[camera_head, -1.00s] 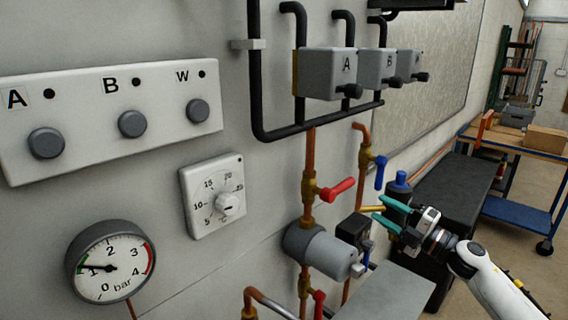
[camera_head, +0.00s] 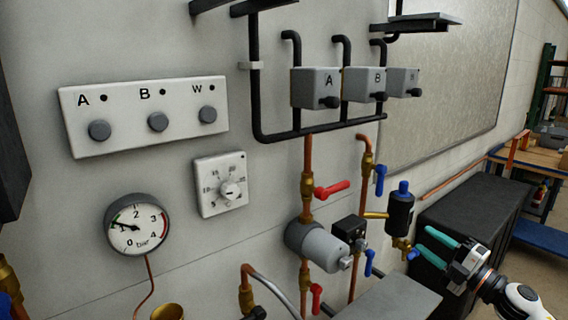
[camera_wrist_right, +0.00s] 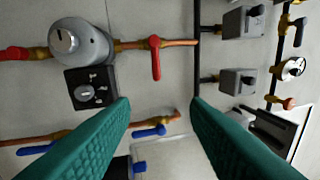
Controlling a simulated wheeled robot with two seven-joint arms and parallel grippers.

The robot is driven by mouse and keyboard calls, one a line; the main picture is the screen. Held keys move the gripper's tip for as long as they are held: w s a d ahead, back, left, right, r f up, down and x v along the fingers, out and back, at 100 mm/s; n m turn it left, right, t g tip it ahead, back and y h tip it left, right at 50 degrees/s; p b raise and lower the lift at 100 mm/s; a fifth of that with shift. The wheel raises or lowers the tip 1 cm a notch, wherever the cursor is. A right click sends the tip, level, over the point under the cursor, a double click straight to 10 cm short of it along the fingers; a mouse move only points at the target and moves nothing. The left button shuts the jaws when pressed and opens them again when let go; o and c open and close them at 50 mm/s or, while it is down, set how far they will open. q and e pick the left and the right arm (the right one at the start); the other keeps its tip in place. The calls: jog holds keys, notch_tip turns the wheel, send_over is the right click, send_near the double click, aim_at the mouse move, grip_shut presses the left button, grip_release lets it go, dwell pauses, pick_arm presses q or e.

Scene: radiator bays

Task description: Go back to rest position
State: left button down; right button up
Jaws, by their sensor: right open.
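My right gripper (camera_head: 440,252) is at the lower right of the head view, its teal fingers spread and empty. It is in front of the black cabinet and right of the black cylinder with a blue cap (camera_head: 400,212), apart from the wall fittings. In the right wrist view the two teal fingers (camera_wrist_right: 160,135) frame bare wall and a pipe with a blue lever (camera_wrist_right: 148,131), with nothing between them. My left gripper is not in view.
The wall carries a switch panel (camera_head: 145,117), a dial (camera_head: 220,185), a gauge (camera_head: 137,224), a grey pump (camera_head: 318,246), a red lever (camera_head: 332,189) and valve boxes (camera_head: 316,88). A black cabinet (camera_head: 462,215) stands right. A grey surface (camera_head: 392,299) lies below the pump.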

notch_tip(320, 180, down, 23)
jog(key=d+m+h, duration=0.3)
jog(key=m+h, duration=0.4)
jog(key=m, duration=0.3)
jog(key=s+f+m+g+h, duration=0.25)
jog(key=s+f, duration=0.35)
jog(key=f, duration=0.5)
jog(key=s+f+m+g+h, duration=0.25)
jog(key=s+f, duration=0.45)
jog(key=f, duration=0.5)
jog(key=s+a+f+m+g, duration=0.2)
jog(key=s+f, duration=0.5)
jog(key=s, duration=0.7)
jog(key=s+a+f+m+g, duration=0.2)
jog(key=s+a+f+g, duration=0.3)
jog(key=s, duration=0.9)
jog(key=s+a+f+m+g, duration=0.2)
jog(key=s+a+f, duration=0.4)
jog(key=s+f, duration=0.4)
jog(key=s+g, duration=0.1)
jog(key=s, duration=0.3)
jog(key=shift+a+m+g, duration=0.25)
jog(key=shift+m+g, duration=0.05)
jog(key=shift+m, duration=0.1)
jog(key=shift+f, duration=0.1)
